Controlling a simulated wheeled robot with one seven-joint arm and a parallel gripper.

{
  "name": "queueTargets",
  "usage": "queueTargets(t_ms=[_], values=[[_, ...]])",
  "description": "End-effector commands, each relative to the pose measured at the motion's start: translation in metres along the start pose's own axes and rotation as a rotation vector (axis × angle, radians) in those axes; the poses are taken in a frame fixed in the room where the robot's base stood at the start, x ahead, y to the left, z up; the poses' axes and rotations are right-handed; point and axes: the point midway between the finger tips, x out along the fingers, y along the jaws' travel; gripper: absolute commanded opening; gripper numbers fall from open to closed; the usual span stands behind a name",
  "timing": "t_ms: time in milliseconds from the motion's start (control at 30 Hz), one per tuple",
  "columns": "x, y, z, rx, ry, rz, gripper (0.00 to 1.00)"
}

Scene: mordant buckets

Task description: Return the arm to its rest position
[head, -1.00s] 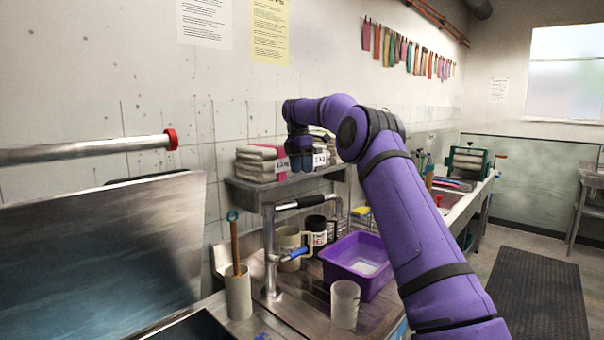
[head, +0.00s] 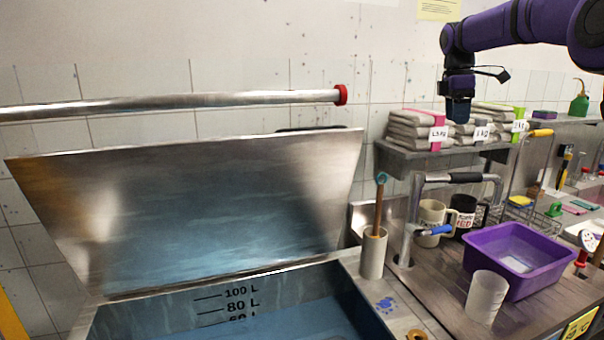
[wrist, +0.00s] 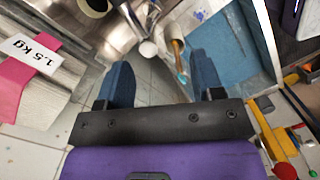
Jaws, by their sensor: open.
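My arm (head: 520,27) is purple and reaches in from the upper right of the head view. My gripper (head: 458,108) points down in front of the shelf with stacked grey bundles. In the wrist view my gripper (wrist: 160,85) has its two blue fingers spread apart, with nothing between them. Below the gap, the tiled wall and part of the sink area show.
A tank (head: 270,298) with blue liquid stands at the left, its steel lid (head: 200,210) raised. Labelled bundles (head: 412,132) lie on a shelf. A purple basin (head: 515,258), a clear beaker (head: 486,295), mugs (head: 432,215) and a tap stand on the counter.

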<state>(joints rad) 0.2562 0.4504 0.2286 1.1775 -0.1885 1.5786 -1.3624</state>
Motion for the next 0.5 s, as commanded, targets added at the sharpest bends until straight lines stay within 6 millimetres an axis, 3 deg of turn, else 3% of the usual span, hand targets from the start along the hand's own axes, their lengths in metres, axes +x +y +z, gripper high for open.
queueTargets(t_ms=[200, 500], values=[[-0.028, -0.071, -0.013, 0.183, 0.004, 0.082, 0.61], [-0.037, -0.171, -0.017, 0.456, 0.059, 0.183, 0.61]])
